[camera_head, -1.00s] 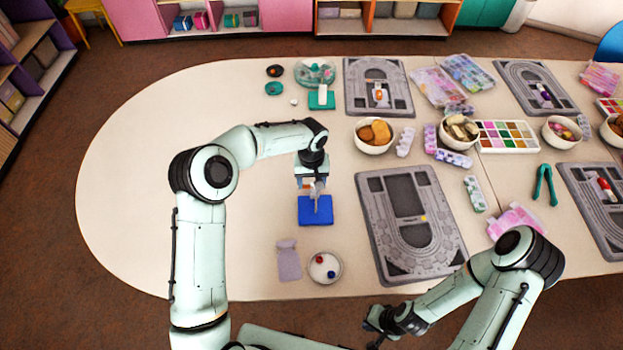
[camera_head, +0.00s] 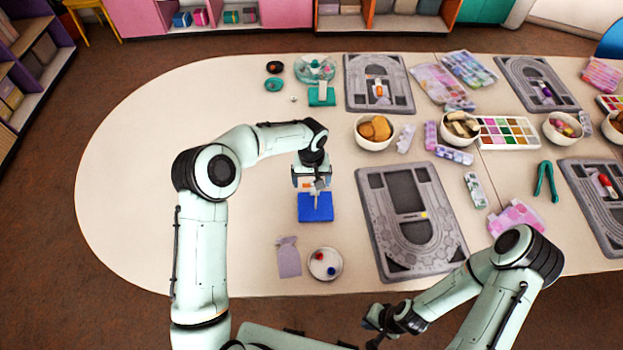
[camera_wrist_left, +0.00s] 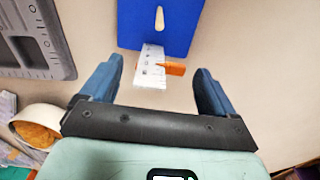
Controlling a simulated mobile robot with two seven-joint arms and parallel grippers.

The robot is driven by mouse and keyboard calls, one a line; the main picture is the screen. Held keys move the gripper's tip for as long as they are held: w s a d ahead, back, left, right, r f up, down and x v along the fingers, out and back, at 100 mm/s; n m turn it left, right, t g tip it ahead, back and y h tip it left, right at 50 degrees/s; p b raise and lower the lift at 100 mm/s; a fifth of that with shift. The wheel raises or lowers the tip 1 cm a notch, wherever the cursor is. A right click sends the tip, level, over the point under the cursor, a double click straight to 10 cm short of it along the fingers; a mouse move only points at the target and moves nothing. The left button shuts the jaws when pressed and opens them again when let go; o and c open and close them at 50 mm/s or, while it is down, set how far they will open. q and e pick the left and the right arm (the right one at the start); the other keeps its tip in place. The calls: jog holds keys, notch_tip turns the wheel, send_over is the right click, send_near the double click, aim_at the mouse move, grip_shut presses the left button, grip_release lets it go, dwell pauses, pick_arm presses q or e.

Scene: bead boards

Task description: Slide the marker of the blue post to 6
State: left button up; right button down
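The blue post has a flat blue base (camera_head: 315,209) on the table, left of the nearest grey board. Its upright white scale (camera_wrist_left: 149,64) carries small marks and an orange marker (camera_wrist_left: 175,69) that sticks out to the right in the left wrist view. I cannot read the numbers. My left gripper (camera_head: 311,184) is over the post; in the left wrist view (camera_wrist_left: 158,85) its fingers are apart, one on each side of the scale and marker, touching neither. My right gripper (camera_head: 376,328) is at the table's front edge, its fingers too small to judge.
A bowl with red and blue beads (camera_head: 325,264) and a lilac tag-shaped piece (camera_head: 288,258) lie in front of the post. A grey bead board (camera_head: 379,240) is to its right. A green post (camera_head: 321,96) stands behind. The table's left side is clear.

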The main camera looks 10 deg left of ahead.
aim_at(312, 184)
pick_arm(q)
notch_tip(312, 184, up, 13)
jog(key=shift+r, duration=0.2)
dwell(0.4)
